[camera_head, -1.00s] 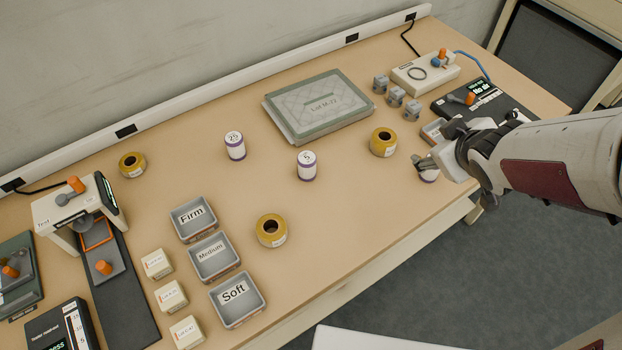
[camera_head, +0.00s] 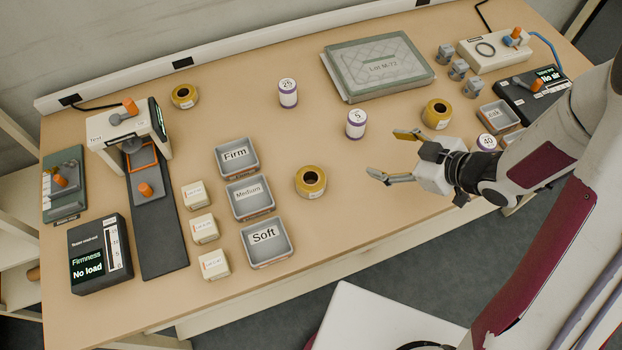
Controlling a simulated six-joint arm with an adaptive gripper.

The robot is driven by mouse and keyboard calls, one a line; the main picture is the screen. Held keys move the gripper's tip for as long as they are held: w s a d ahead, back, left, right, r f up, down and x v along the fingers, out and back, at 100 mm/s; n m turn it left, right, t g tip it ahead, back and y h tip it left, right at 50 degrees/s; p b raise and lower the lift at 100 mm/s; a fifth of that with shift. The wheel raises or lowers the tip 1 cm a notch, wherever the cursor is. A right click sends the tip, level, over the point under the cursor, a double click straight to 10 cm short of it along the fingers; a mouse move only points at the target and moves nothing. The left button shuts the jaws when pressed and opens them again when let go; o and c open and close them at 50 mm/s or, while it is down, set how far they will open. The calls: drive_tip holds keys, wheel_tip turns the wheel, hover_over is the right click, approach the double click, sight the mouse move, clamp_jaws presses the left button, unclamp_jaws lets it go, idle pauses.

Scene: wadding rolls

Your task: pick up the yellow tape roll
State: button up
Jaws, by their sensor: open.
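Three yellow tape rolls lie on the table; I cannot tell which one is meant. One tape roll (camera_head: 310,182) sits right of the Medium tray. A second tape roll (camera_head: 437,114) sits at the right, behind my gripper. A third tape roll (camera_head: 184,96) is at the back left. My gripper (camera_head: 388,155) is open and empty, its fingers pointing left. It appears above the table between the first two rolls, apart from both.
Trays marked Firm (camera_head: 237,157), Medium (camera_head: 250,198) and Soft (camera_head: 266,243) stand left of the nearest roll. White-purple cylinders marked 5 (camera_head: 356,124), 25 (camera_head: 288,93) and 40 (camera_head: 487,143) stand around. The table's front middle is clear.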

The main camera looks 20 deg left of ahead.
sight(321, 181)
drive_tip(key=s+a+g+y, duration=0.1)
drive_tip(key=s+a, duration=0.1)
drive_tip(key=s, duration=0.1)
drive_tip(key=s+a+f+n+g+y, duration=0.1)
drive_tip(key=s, duration=0.2)
drive_tip(key=s+a+f+g+y, duration=0.1)
drive_tip(key=s+a+g+y, duration=0.1)
drive_tip(key=s, duration=0.1)
drive_tip(key=shift+a+f+n, duration=0.15)
drive_tip(key=shift+a+n, duration=0.15)
drive_tip(key=shift+s+a+g, duration=0.2)
drive_tip(key=shift+s+g, duration=0.1)
drive_tip(key=shift+s, duration=0.15)
drive_tip(key=shift+x, duration=1.3)
drive_tip(key=shift+a, duration=0.1)
drive_tip(key=shift+x, duration=2.5)
drive_tip(key=shift+w, duration=0.15)
drive_tip(key=c, duration=1.2)
